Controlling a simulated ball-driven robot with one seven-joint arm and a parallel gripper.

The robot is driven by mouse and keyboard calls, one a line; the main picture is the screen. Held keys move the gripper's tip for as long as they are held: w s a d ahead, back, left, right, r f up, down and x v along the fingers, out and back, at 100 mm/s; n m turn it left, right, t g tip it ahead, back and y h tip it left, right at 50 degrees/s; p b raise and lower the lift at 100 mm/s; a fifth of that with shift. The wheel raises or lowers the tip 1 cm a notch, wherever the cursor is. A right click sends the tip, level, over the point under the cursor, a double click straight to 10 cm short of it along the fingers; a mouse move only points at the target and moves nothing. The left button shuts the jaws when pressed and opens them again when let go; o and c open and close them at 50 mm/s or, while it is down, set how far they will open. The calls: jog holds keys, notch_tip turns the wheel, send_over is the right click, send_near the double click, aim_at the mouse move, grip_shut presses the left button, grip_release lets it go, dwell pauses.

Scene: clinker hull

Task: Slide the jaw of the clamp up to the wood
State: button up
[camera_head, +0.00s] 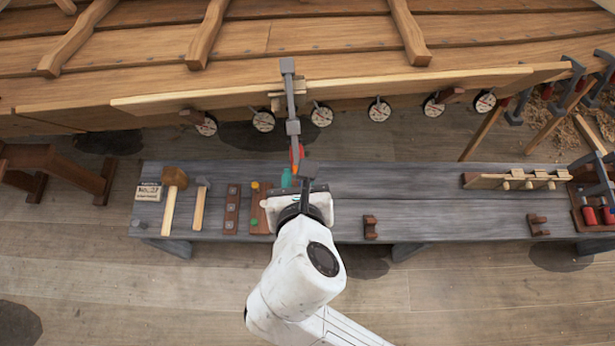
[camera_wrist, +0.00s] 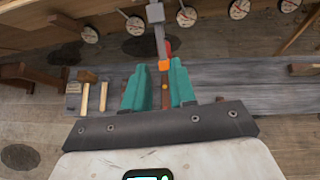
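The clamp (camera_head: 291,100) is a grey bar crossing the edge of the hull plank (camera_head: 190,99). It has a grey block (camera_head: 293,127) below the plank, and a red part with an orange end (camera_head: 294,169) lower down. In the wrist view the clamp's grey bar (camera_wrist: 158,35) shows ahead, and its orange end (camera_wrist: 165,65) is just beyond and between the fingertips. My gripper (camera_wrist: 158,70) has its teal fingers apart, with no clamp part visibly pinched. Whether a finger touches the clamp cannot be told. The jaw's contact with the wood is unclear.
A grey bench (camera_head: 420,190) lies below, holding a mallet (camera_head: 173,183), a hammer (camera_head: 200,200), a brown block (camera_head: 370,227) and a pale rack (camera_head: 515,181). Several round dials (camera_head: 322,115) hang along the plank's lower edge. More clamps (camera_head: 570,80) stand at the right.

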aim_at(294, 133)
jog(key=shift+b+x, duration=2)
jog(key=shift+x, duration=4.3)
jog(key=shift+d, duration=0.1)
jog(key=shift+s, duration=0.1)
jog(key=shift+c, duration=0.4)
jog(key=shift+w+r+p, duration=0.25)
jog(key=shift+w+p, duration=0.2)
jog(key=shift+w, duration=0.25)
jog(key=shift+w+r+p, duration=0.75)
jog(key=shift+w+p, duration=0.1)
jog(key=shift+p, duration=0.15)
jog(key=shift+s, duration=0.15)
jog(key=shift+s+f+p, duration=0.25)
jog(key=shift+s+p, duration=0.2)
